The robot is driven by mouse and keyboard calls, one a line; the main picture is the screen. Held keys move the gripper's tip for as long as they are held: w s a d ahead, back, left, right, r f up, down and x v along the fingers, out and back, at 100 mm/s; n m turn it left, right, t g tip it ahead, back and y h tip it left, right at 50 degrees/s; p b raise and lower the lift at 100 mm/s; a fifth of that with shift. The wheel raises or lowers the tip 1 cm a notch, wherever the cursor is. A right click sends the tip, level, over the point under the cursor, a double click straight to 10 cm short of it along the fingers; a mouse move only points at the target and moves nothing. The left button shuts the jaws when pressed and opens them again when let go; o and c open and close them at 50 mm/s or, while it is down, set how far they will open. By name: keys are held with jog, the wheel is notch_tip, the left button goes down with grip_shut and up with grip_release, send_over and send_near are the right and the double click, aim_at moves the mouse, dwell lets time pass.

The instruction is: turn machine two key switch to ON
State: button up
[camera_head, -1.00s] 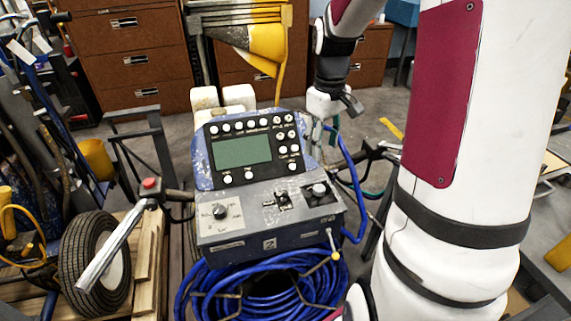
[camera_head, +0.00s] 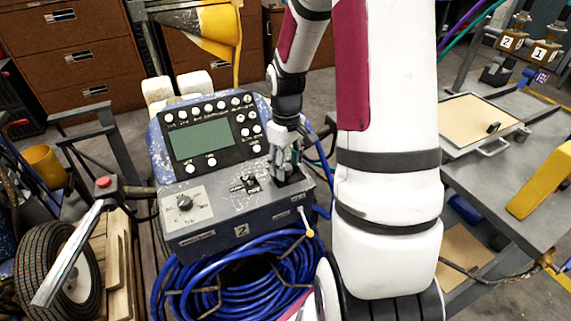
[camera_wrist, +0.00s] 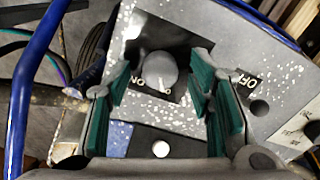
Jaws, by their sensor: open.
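The machine two control box (camera_head: 215,232) carries a "2" label on its front. In the wrist view, a round grey knob (camera_wrist: 158,69) sits on a black plate with an "ON" label beside it; I take it to be the key switch. My gripper (camera_wrist: 161,92) is open, with one green-padded finger on each side of the knob. I cannot tell whether the pads touch it. In the head view my gripper (camera_head: 284,163) is down over the panel's right end and largely hides the knob. The knob's turned position is not clear.
A screen panel (camera_head: 205,140) with white buttons stands behind the box. A lever switch (camera_head: 246,184) and a dial (camera_head: 185,203) lie left of my gripper. A blue hose coil (camera_head: 240,280) hangs in front. A grey table (camera_head: 480,185) stands at right.

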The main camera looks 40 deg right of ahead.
jog(key=shift+f, duration=0.1)
jog(key=shift+c, duration=0.6)
grip_shut()
jog(key=m, duration=0.5)
jog(key=shift+m, duration=0.4)
jog(key=m+p, duration=0.1)
jog(key=m, duration=0.4)
jog(key=shift+m, duration=0.4)
jog(key=shift+o, duration=0.6)
grip_release()
